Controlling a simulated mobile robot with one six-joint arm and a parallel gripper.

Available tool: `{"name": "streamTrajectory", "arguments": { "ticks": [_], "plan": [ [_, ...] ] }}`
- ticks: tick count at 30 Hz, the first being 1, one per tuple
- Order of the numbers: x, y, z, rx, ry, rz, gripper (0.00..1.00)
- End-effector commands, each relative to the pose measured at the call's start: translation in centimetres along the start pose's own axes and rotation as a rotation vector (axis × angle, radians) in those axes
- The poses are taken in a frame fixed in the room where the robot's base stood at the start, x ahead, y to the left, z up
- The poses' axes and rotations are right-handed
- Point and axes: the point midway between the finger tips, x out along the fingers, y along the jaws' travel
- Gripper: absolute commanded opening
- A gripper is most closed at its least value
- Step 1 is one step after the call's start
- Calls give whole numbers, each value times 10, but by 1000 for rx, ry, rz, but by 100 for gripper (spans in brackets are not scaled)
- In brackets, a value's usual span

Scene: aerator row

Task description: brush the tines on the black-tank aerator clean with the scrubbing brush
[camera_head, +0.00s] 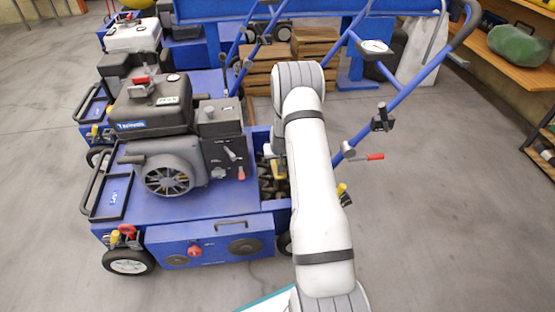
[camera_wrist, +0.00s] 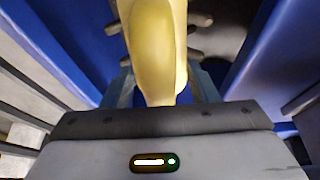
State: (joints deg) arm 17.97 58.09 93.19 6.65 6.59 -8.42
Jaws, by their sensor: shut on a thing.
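The black-tank aerator (camera_head: 150,112) stands at left centre in the head view, with a blue deck and an engine on top. Its tines (camera_head: 267,192) are dark shapes in the open bay at its right end, partly hidden by my arm. My gripper (camera_wrist: 160,88) is shut on the yellow handle of the scrubbing brush (camera_wrist: 155,45) in the wrist view. A bit of the yellow brush (camera_head: 279,170) also shows over the bay in the head view. The bristles are hidden, so I cannot tell whether they touch the tines. Dark tine ends (camera_wrist: 197,30) show beside the handle.
A white-tank aerator (camera_head: 132,36) stands close behind. Blue handlebars (camera_head: 400,90) rise right of my arm. Wooden crates (camera_head: 262,75) stand at the back. A shelf (camera_head: 515,65) with a green lump is at the right.

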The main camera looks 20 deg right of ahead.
Motion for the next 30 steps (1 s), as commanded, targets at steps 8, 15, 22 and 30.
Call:
{"name": "streamTrajectory", "arguments": {
  "ticks": [8,15,22,30],
  "plan": [
    [-2,0,17,0,-5,-1,36],
    [-6,0,33,-1,-7,-1,36],
    [-11,0,46,-1,-8,-1,36],
    [-16,-1,51,0,-10,-1,36]
  ]
}}
